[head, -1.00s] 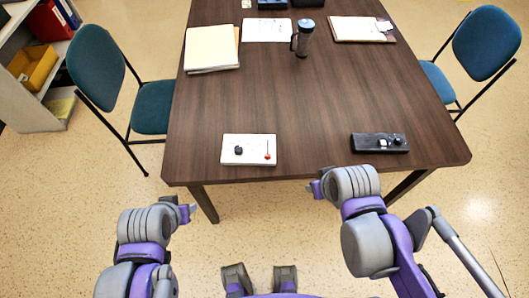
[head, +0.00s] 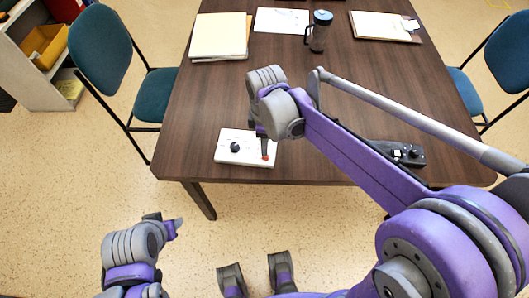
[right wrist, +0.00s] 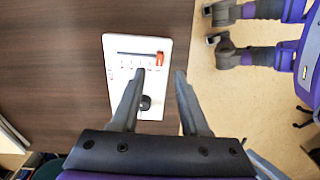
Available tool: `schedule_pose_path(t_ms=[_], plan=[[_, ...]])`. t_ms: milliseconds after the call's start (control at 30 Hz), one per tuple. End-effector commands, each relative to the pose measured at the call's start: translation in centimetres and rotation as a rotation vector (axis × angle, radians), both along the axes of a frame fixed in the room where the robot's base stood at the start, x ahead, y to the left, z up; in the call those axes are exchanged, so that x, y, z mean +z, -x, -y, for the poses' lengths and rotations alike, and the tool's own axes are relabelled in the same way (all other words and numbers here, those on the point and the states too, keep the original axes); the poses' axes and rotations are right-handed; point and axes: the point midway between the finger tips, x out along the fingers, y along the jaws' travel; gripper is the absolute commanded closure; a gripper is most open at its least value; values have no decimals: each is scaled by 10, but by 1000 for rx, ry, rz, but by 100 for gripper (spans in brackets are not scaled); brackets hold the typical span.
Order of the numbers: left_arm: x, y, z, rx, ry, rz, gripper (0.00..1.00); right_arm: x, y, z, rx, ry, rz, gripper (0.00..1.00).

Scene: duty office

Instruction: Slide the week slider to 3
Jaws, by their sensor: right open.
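The white panel (head: 224,152) lies near the front edge of the table. It bears a black knob (head: 235,147) and a red slider handle (head: 265,156). In the right wrist view the panel (right wrist: 118,88) shows a dark slot (right wrist: 135,56), with the red handle (right wrist: 160,58) at its right end and the black knob (right wrist: 145,102) below. Small marks along the slot are too small to read. My right gripper (right wrist: 160,74) is open and empty above the panel, the red handle ahead between its fingertips. My left gripper (head: 170,224) is off the table; its jaw opening is unclear.
A black device (head: 408,154) lies on the table (head: 330,110) to the right, partly behind my right arm. A dark bottle (head: 318,32), papers (head: 282,20), folders (head: 219,36) and a clipboard (head: 384,26) are farther back. Blue chairs (head: 100,48) stand at both sides.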

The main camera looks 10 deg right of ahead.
Motion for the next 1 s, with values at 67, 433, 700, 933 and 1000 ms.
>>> schedule_pose_path(t_ms=[67, 433, 700, 933, 1000], plan=[[-3, 0, 0, 0, 0, -1, 50, -18, 0, 0, -1, 0, 0, 55], [-10, 1, 0, 0, 0, -3, 50, -62, 0, 0, -2, -1, 1, 55], [-10, 1, 0, 0, 0, -3, 50, -64, 0, 0, -2, -1, 1, 55], [-10, 1, 0, 0, 0, -3, 50, -64, 0, 0, -2, -1, 1, 89], [-10, 1, 0, 0, 0, -3, 50, -64, 0, 0, -2, -1, 1, 100]])
